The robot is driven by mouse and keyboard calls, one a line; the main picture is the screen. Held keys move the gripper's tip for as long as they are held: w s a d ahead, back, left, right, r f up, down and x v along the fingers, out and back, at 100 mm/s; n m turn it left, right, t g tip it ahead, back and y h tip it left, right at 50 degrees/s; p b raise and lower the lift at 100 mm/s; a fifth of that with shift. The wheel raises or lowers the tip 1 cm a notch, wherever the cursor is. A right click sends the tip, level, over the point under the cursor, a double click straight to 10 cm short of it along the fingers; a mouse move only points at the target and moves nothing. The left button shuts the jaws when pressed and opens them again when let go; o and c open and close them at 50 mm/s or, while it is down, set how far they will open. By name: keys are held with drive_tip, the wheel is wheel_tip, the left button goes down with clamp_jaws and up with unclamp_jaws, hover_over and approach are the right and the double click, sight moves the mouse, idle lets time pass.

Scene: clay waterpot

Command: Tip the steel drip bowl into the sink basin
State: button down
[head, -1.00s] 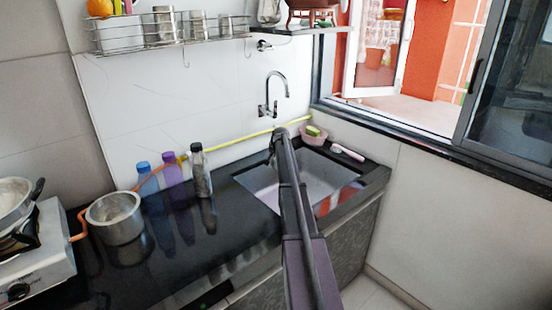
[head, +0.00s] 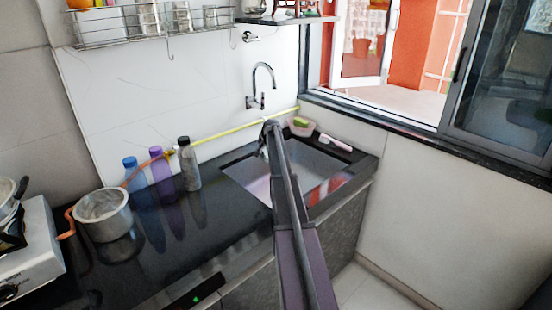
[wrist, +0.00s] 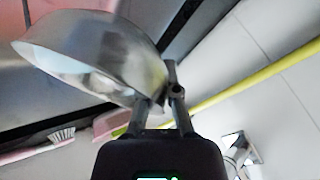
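The steel drip bowl (wrist: 100,45) fills the upper left of the wrist view, shiny and grey. My gripper (wrist: 163,98) is shut on its rim. The bowl looks tilted on its side in that view; its exact angle to the ground is hard to tell, and no water can be made out. In the head view my gripper (head: 265,140) is at the far end of my arm, over the back left of the sink basin (head: 322,165). There the bowl is hidden or too small to tell. The basin is a steel recess in the black counter, partly covered by my arm.
The tap (head: 262,82) rises behind the sink. A pink dish (head: 301,128) and a brush (head: 336,143) lie at the back right rim. Several bottles (head: 188,163) and a steel pot (head: 103,215) stand left. A yellow hose (head: 225,133) runs along the wall.

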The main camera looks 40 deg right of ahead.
drive_tip(key=shift+s+d+r+m+t+y+b, duration=0.15)
drive_tip(key=shift+s+d+r+t+y+b, duration=0.15)
drive_tip(key=shift+t, duration=0.25)
drive_tip(key=shift+s+d+r+m+t+y+b, duration=0.2)
drive_tip(key=shift+s+r+t+y+b, duration=0.15)
drive_tip(key=shift+t, duration=0.2)
idle(1.0)
drive_tip(key=shift+s+d, duration=0.15)
drive_tip(key=shift+s, duration=0.1)
idle(0.6)
drive_tip(key=shift+s+d+r+t+y+b, duration=0.15)
drive_tip(key=shift+s+t+y+b, duration=0.15)
drive_tip(key=shift+t, duration=0.2)
drive_tip(key=shift+w+r, duration=0.1)
drive_tip(key=shift+r, duration=0.05)
idle(0.3)
drive_tip(key=shift+w+a+r+g+p, duration=0.3)
drive_tip(key=shift+r+p, duration=0.25)
drive_tip(key=shift+p, duration=0.45)
drive_tip(key=shift+w+a+r+g+p, duration=0.15)
drive_tip(key=shift+r+g+p, duration=0.35)
drive_tip(key=shift+p, duration=0.5)
drive_tip(key=shift+d+r, duration=0.1)
drive_tip(key=shift+w+h, duration=0.15)
drive_tip(key=shift+h, duration=0.3)
